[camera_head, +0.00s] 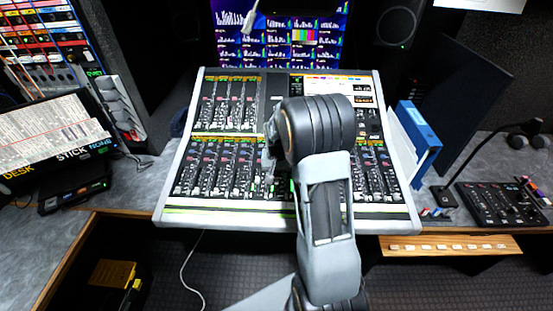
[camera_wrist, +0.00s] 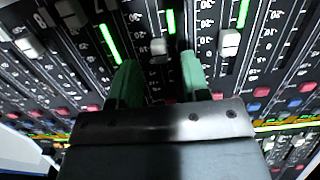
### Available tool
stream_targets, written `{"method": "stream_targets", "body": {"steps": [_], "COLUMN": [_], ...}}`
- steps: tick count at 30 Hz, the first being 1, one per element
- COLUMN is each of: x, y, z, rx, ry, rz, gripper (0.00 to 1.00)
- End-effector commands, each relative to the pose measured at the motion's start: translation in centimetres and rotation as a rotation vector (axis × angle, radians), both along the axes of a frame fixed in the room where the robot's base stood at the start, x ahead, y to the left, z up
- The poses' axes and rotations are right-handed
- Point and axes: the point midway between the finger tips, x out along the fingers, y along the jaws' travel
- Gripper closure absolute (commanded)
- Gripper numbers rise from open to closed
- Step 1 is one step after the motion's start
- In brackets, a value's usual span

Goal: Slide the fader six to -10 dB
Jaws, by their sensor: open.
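The mixing console (camera_head: 215,213) stands on the desk in the head view, with rows of channel faders. My arm reaches over it and hides part of the right-hand and middle strips; the fingertips are hidden there. In the wrist view, my gripper (camera_wrist: 158,66) is open, its two green fingers apart over the fader strips. A grey fader cap (camera_wrist: 158,47) shows in the gap between the fingers, just beyond them. It looks untouched. It may be fader six; its own number is not readable, though strips to its left appear marked 7 and 8.
A white fader cap (camera_wrist: 229,42) sits close right of the fingers. Other caps (camera_wrist: 30,47) lie to the left. Monitors (camera_head: 285,40) stand behind the console. A blue binder (camera_head: 420,133) and a small mixer (camera_head: 500,203) are to the right.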

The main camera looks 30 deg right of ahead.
Motion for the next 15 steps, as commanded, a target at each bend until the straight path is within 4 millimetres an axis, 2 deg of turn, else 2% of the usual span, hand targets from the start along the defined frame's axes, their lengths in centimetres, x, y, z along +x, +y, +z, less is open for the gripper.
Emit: {"method": "stream_targets", "body": {"steps": [9,15], "x": [0.0,0.1], "y": [0.0,0.0], "z": [6.7,9.7], "rx": [-0.001,-0.001], "ry": [-0.004,-0.003], "rz": [0.001,0.000], "gripper": [0.57,0.57]}}
